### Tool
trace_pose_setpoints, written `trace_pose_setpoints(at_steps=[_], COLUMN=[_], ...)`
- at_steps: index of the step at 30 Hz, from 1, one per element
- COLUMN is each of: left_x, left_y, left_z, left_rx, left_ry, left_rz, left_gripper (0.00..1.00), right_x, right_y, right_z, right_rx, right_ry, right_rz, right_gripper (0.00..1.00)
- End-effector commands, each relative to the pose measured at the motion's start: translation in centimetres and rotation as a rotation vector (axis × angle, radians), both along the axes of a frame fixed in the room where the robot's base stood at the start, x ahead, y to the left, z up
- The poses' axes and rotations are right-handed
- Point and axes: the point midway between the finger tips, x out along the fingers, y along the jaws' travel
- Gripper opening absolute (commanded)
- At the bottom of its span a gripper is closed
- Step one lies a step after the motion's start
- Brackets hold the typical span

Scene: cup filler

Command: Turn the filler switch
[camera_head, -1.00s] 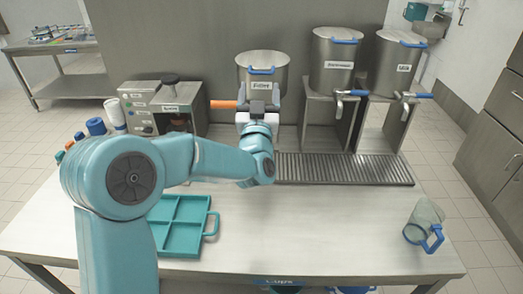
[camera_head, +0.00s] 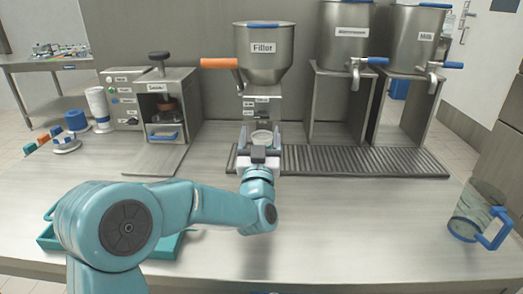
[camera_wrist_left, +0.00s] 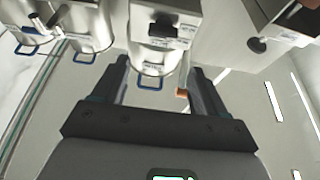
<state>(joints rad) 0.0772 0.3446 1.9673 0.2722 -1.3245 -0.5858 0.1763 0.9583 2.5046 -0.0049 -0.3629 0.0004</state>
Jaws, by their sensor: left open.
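The steel filler (camera_head: 263,50), labelled "Filler", stands at the back middle, with its outlet block below. Its switch is the orange handle (camera_head: 219,63), which points left in the head view. The orange handle also shows in the left wrist view (camera_wrist_left: 181,93), appearing close to the right-hand finger. My left gripper (camera_head: 260,153) is open, in front of and below the filler's outlet, clearly lower than the handle. A pale round thing shows just behind its fingers, partly hidden; I cannot tell what it is. My right gripper is not in view.
Two more steel containers (camera_head: 345,33) with blue taps stand on stands at the right, above a ribbed drip tray (camera_head: 350,162). A coffee-machine-like unit (camera_head: 172,92) stands left. A clear jug (camera_head: 477,210) stands at right. A teal tray (camera_head: 48,238) is partly behind my arm.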

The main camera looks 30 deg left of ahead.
Motion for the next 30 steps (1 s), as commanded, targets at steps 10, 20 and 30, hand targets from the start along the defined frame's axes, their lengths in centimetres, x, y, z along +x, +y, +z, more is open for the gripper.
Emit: trace_pose_setpoints(at_steps=[10,20,30], left_x=[2.1,5.8,6.2], left_y=[1.4,3.7,3.8], left_z=[-1.2,0.5,0.6], left_rx=[0.000,0.000,0.000], left_ry=[-0.002,-0.001,0.000], left_rz=[0.002,0.002,0.000], left_gripper=[0.72,0.72,0.66], right_x=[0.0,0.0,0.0], right_y=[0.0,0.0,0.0], right_z=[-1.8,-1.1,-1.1], right_rx=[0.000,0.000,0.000], right_ry=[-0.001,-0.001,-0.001], right_rz=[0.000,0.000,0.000], right_gripper=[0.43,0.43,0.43])
